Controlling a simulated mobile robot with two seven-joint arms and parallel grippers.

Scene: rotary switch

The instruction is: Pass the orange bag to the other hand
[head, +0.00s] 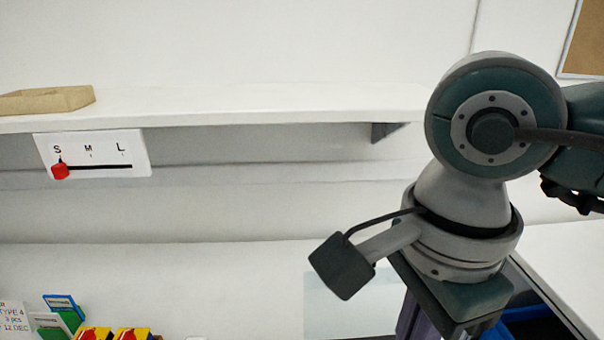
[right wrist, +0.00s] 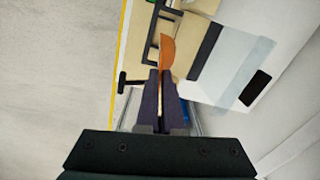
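My right arm comes in from the right in the head view, and its gripper hangs down and is cut off at the bottom edge. In the right wrist view the two dark fingers of my right gripper (right wrist: 160,80) are close together. The orange bag (right wrist: 168,47) shows as a narrow orange shape at the fingertips and appears pinched between them.
A white shelf (head: 250,105) spans the wall, with a tan block (head: 45,100) on its left end. Below it is a white S-M-L panel (head: 100,157) with a red knob (head: 60,171) at S. Red-yellow boxes (head: 95,333) stand lower left. A blue bin (head: 530,322) is lower right.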

